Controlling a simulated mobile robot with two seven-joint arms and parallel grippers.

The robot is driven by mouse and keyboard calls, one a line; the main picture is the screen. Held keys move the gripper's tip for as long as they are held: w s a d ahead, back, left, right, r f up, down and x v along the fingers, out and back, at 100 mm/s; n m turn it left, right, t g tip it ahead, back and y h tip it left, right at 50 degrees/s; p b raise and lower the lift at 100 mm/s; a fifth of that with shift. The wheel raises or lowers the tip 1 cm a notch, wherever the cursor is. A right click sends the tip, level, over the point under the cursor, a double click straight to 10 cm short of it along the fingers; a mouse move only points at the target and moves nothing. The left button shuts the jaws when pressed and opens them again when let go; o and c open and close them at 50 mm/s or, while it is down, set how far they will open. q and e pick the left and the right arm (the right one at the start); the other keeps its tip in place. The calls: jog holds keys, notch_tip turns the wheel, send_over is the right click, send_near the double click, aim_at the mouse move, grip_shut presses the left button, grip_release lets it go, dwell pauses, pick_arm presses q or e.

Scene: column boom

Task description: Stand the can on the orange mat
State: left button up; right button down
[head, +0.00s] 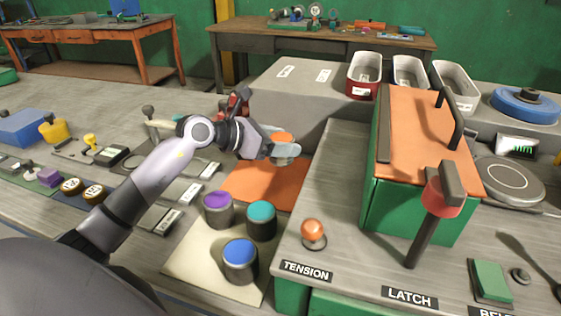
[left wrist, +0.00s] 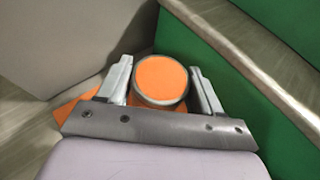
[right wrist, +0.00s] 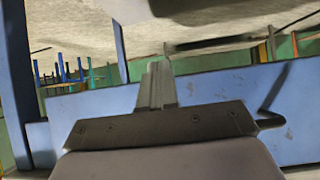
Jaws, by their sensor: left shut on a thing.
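My left gripper (head: 283,152) is shut on a can with an orange top (head: 283,137). In the left wrist view the can (left wrist: 160,80) sits between the two fingers (left wrist: 165,88), its round top facing the camera. The orange mat (head: 262,186) lies flat on the bench, with the gripper and can at its far edge in the head view; part of the mat (left wrist: 78,108) shows beside the left finger. I cannot tell the can's height above it. My right gripper (right wrist: 157,85) shows only in its wrist view, fingers together and empty.
Purple (head: 217,207), teal (head: 261,219) and blue (head: 240,260) topped cans stand on a cream sheet (head: 195,262) in front of the mat. A raised grey-topped green unit (head: 345,200) borders the mat on the right, with an orange knob (head: 312,232) near its edge.

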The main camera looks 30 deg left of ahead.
aim_at(270, 160)
pick_arm(q)
jog(key=shift+f, duration=2.65)
jog(key=shift+f+b, duration=0.2)
jog(key=shift+b, duration=0.1)
jog(key=o, duration=1.3)
jog(key=shift+r, duration=0.1)
jog(key=shift+r, duration=0.15)
jog(key=v, duration=1)
jog(key=shift+s+a+b, duration=0.2)
jog(key=shift+s+b, duration=0.1)
jog(key=shift+b, duration=0.05)
jog(key=shift+s+a+r, duration=0.25)
jog(key=shift+s+r, duration=0.05)
jog(key=shift+s, duration=0.2)
